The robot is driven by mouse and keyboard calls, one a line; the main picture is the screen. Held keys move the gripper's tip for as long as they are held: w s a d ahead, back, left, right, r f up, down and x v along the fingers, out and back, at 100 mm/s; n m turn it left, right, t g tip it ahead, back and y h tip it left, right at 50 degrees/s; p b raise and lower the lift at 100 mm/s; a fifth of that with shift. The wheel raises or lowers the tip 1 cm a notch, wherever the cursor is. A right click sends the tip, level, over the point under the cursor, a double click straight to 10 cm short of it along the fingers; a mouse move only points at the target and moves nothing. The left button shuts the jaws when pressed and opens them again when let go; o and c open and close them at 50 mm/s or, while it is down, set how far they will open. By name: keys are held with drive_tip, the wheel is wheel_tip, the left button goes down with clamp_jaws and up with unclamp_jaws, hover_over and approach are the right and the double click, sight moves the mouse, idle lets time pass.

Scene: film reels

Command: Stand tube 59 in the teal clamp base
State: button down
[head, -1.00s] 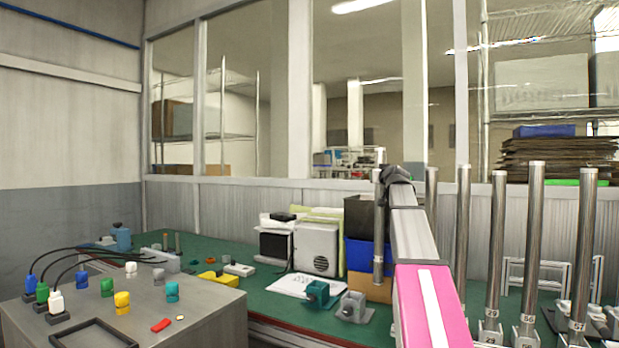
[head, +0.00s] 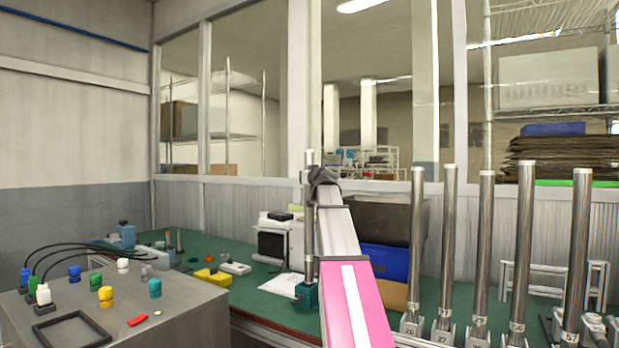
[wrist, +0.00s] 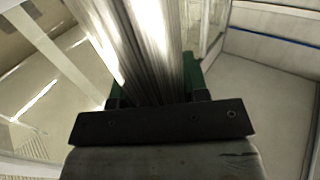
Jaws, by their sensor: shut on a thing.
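My gripper (head: 318,179) is shut on a shiny metal tube (head: 309,225), holding it near its top. The tube hangs upright. Its lower end meets the teal clamp base (head: 307,297) in the picture; I cannot tell whether it is inside the base or just above or in front of it. No number is readable on this tube. In the wrist view the tube (wrist: 145,50) runs up from the dark gripper bar (wrist: 160,122). My pink arm hides what lies just right of the teal base.
Several numbered metal tubes stand upright in grey bases at the right, such as tube 29 (head: 482,240) and tube 57 (head: 578,240). A blue bin (head: 384,262) is behind my arm. A grey cabinet (head: 120,312) with coloured knobs is at the left. A white sheet (head: 281,284) lies nearby.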

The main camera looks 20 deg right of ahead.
drive_tip(key=shift+w+a+f, duration=0.1)
drive_tip(key=shift+a+f, duration=0.05)
drive_tip(key=shift+f, duration=0.7)
drive_tip(key=shift+w+a+f, duration=0.1)
drive_tip(key=shift+a+f, duration=0.1)
drive_tip(key=shift+f, duration=0.65)
drive_tip(key=shift+a+f, duration=0.15)
drive_tip(key=shift+f, duration=1.35)
drive_tip(key=c, duration=0.9)
unclamp_jaws()
drive_tip(key=shift+s, duration=0.1)
drive_tip(key=s, duration=1.1)
drive_tip(key=shift+d, duration=0.1)
